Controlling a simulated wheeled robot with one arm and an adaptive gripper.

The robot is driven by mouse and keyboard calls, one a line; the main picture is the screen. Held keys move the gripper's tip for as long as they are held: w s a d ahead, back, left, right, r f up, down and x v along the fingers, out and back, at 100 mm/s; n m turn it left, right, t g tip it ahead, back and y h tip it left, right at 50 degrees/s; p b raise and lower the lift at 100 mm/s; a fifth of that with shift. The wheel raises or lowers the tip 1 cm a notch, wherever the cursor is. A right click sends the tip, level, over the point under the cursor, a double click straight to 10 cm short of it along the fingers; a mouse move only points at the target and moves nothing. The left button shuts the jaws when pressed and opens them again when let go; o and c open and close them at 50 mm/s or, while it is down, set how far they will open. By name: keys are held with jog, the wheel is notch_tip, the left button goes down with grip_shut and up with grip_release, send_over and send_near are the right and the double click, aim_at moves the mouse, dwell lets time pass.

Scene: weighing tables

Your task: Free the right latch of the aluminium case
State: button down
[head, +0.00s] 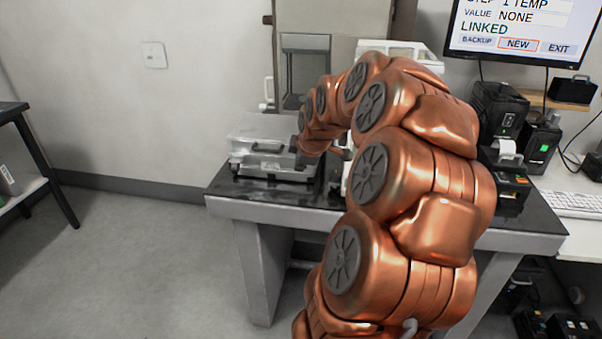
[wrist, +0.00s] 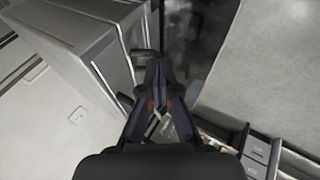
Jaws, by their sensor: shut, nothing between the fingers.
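The aluminium case (head: 272,130) stands closed on the dark table top at the left, with a carry handle on its front. Its left latch (head: 237,159) shows at the front left. The right latch cannot be made out in the head view, where my arm covers that end. My gripper is at the case's right front, mostly hidden by the arm there. In the wrist view, my gripper (wrist: 159,72) is shut and empty. A grey box-like body (wrist: 72,35), probably the case, lies left of the fingers. A dark bracket-like part (wrist: 145,53) sits close to the fingertips; contact cannot be told.
The dark-topped table (head: 230,193) has a bare strip in front of the case. Black devices (head: 500,110) and a monitor (head: 520,25) stand at the right. Open floor lies at the left.

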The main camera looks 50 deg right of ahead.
jog(key=shift+s+a+f+n+t+h+b, duration=0.2)
jog(key=shift+f+t+h+b, duration=0.3)
jog(key=shift+b, duration=0.7)
jog(key=shift+s+a+f+n+t+h+b, duration=0.1)
jog(key=shift+a+f+t+h+b, duration=0.15)
jog(key=shift+f+h+b, duration=0.65)
jog(key=shift+r, duration=0.55)
jog(key=shift+w+d, duration=0.15)
jog(key=shift+w+d+r, duration=0.2)
jog(key=shift+d+r, duration=0.05)
jog(key=shift+d, duration=0.15)
jog(key=shift+w+d+f, duration=0.1)
